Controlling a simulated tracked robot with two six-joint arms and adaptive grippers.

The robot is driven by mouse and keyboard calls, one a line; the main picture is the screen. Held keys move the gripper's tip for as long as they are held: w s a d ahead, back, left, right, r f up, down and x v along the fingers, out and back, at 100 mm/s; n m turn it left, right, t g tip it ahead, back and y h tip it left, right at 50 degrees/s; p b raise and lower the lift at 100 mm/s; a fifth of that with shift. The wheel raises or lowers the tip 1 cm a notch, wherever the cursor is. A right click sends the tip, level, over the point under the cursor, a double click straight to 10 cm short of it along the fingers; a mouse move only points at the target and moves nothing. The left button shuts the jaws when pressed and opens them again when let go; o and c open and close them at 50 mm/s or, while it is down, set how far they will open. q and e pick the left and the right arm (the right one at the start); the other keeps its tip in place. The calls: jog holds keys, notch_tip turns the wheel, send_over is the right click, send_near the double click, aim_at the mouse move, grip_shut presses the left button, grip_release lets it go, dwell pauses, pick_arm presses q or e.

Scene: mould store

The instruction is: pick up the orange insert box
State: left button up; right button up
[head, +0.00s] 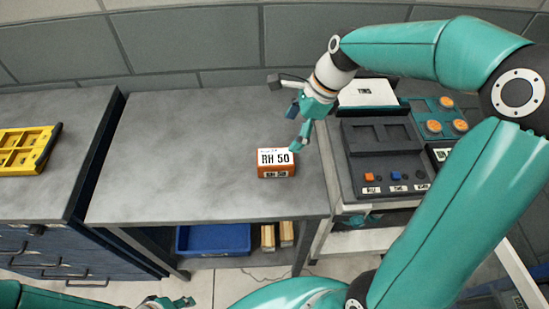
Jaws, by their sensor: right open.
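The orange insert box (276,172) has a white label reading "RH 50" and sits on the grey table (190,150), near its right side. My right gripper (294,128) is just above and behind the box, at its upper right in the head view. It is open and holds nothing; one finger reaches down close to the box's top right corner, and I cannot tell whether it touches. My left gripper (172,303) shows only in part at the bottom edge, low in front of the table, and its jaw state is unclear.
A yellow tray (48,150) lies on the left cabinet. A dark panel (392,188) with small coloured parts stands on the right bench, beside a teal block (417,106) with orange discs. A blue bin (213,240) is on the shelf below. The table's left and middle are clear.

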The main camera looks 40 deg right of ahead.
aim_at(278, 157)
jog(key=x, duration=0.6)
jog(key=shift+a+f, duration=0.1)
jog(key=shift+f, duration=0.05)
jog(key=shift+a+f, duration=0.2)
jog(key=shift+f, duration=0.35)
jog(key=x, duration=0.4)
jog(key=shift+s+f+p, duration=0.1)
jog(key=shift+s+p, duration=0.05)
jog(key=shift+p, duration=0.25)
jog(key=shift+c, duration=0.2)
jog(key=c, duration=1.5)
jog(key=shift+c, duration=0.2)
